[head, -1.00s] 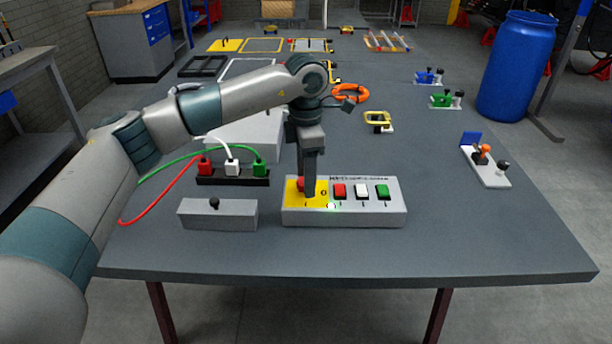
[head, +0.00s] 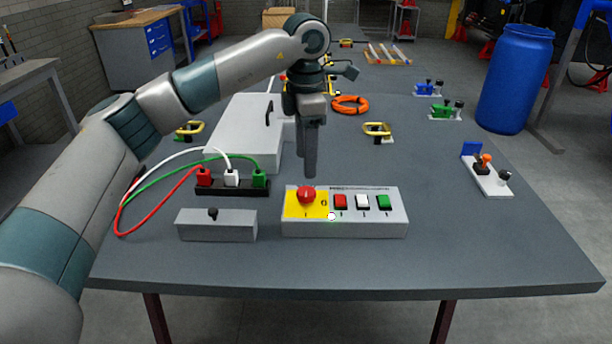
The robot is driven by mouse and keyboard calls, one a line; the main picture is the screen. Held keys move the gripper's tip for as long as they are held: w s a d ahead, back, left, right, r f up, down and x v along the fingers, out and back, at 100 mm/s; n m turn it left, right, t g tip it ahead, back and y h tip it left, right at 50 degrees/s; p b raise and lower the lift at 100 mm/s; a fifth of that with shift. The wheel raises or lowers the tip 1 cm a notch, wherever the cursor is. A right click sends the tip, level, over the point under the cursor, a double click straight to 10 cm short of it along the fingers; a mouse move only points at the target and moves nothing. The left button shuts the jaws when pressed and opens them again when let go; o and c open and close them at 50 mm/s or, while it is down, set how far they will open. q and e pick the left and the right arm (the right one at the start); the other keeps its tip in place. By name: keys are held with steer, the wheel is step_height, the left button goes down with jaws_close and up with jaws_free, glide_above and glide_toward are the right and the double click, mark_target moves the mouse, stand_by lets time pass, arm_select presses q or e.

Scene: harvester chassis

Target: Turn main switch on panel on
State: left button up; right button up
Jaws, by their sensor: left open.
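The control panel (head: 345,228) is a light grey box near the front of the table. On its left is a yellow plate (head: 293,209) bearing a red rotary main switch (head: 306,195). To the right are a red button (head: 340,201), a white button (head: 362,201) and a green button (head: 383,201). A small light at the panel's front edge shows white with a green tint. My left gripper (head: 310,172) points down above and just behind the red switch, apart from it, with nothing seen in it. Its fingers overlap in this view. My right gripper is out of view.
A grey box with a black knob (head: 213,214) stands left of the panel. Behind it is a black socket strip (head: 232,187) with red, white and green plugs and cables. A white joystick base (head: 490,180) is at the right. The table right of the panel is clear.

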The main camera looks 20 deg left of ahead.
arm_select(q)
step_height(320, 180, up, 9)
steer(key=shift+b, duration=0.4)
steer(key=shift+s+f, duration=0.1)
stand_by(0.3)
